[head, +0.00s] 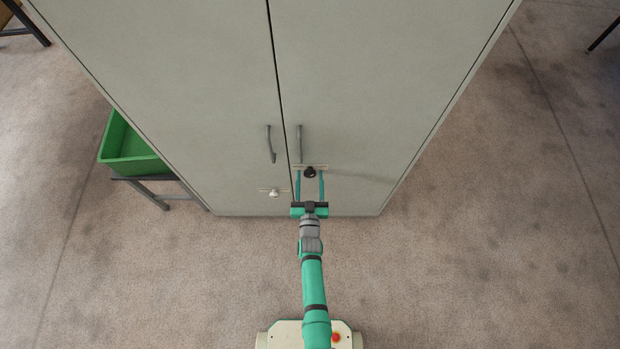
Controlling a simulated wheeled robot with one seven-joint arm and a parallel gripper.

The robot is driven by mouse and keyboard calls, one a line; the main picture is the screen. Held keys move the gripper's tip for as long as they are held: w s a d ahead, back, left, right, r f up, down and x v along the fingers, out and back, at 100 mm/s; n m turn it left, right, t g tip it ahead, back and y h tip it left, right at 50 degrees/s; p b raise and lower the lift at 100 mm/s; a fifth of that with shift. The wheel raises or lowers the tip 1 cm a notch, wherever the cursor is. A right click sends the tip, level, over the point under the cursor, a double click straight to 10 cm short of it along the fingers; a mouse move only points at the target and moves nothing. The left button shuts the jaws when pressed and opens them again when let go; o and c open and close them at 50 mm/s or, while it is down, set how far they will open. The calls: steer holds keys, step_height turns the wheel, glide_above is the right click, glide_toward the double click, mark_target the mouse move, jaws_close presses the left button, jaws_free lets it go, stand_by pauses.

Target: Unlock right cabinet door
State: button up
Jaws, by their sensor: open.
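A tall grey-green cabinet has two doors, and its right door (385,75) is closed. A dark round lock knob (310,172) sits on a small pale plate on the right door, below that door's grey bar handle (299,143). My gripper (309,172) is open, with one teal finger to the left of the dark knob and one to the right. I cannot tell whether either finger touches it. The left door (165,75) is also closed, with a curved grey handle (271,144) and a pale knob (274,193) on its own plate.
A green bin (128,146) rests on a low grey stand (155,190) left of the cabinet. Dark furniture legs show in the top left and top right corners. The floor to the right of the cabinet is clear.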

jaws_close()
